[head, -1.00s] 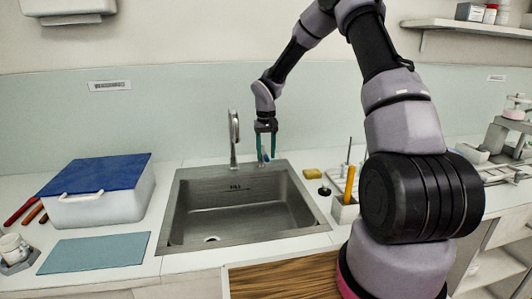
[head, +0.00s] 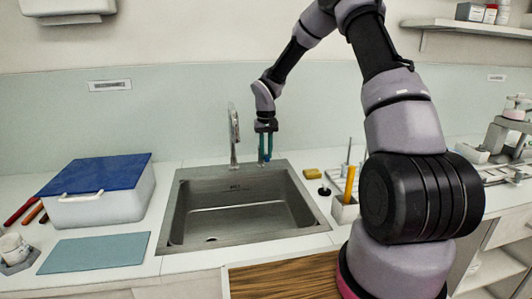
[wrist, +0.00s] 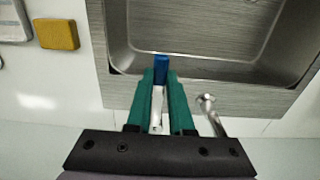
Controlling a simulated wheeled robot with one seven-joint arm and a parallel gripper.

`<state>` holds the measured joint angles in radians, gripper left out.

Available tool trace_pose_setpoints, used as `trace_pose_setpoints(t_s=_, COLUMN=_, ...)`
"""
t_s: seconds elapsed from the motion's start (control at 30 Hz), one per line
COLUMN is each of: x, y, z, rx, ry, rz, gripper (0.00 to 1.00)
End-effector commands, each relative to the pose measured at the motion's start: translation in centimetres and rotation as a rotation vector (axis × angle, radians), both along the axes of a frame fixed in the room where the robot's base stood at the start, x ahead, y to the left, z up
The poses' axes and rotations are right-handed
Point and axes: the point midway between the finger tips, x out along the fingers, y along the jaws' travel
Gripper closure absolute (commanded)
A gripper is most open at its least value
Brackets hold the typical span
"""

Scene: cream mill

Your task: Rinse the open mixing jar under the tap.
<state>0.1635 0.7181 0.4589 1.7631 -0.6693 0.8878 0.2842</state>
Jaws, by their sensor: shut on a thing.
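The tap (head: 234,135) stands at the back edge of the steel sink (head: 172,215). My gripper (head: 265,158) reaches down just right of the tap. In the wrist view its teal fingers (wrist: 160,88) are shut on a pale lever with a blue tip (wrist: 161,66), beside the tap spout (wrist: 206,101). The lever's base is hidden by the fingers. A small white vessel (head: 12,246) sits in a grey holder at the far left; I cannot tell whether it is the open mixing jar. No jar shows in the sink.
A white box with a blue lid (head: 98,174) and a blue-green mat (head: 95,253) are left of the sink. A yellow sponge (head: 312,173), a dark stopper (head: 324,190) and a tool holder (head: 345,211) are at its right. The sink basin is clear.

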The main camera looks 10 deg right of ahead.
Motion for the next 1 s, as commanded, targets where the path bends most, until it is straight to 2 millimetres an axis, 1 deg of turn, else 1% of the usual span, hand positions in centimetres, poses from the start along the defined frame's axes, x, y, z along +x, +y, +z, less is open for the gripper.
trace_pose_setpoints(t_s=0.77, x=0.0, y=0.0, z=0.1, rx=0.000, ry=-0.001, rz=0.002, gripper=1.00)
trace_pose_setpoints(t_s=0.87, x=0.1, y=-0.4, z=0.1, rx=-0.001, ry=-0.002, rz=0.034, gripper=1.00)
trace_pose_setpoints(t_s=1.0, x=0.1, y=-1.3, z=0.1, rx=-0.001, ry=-0.002, rz=0.123, gripper=1.00)
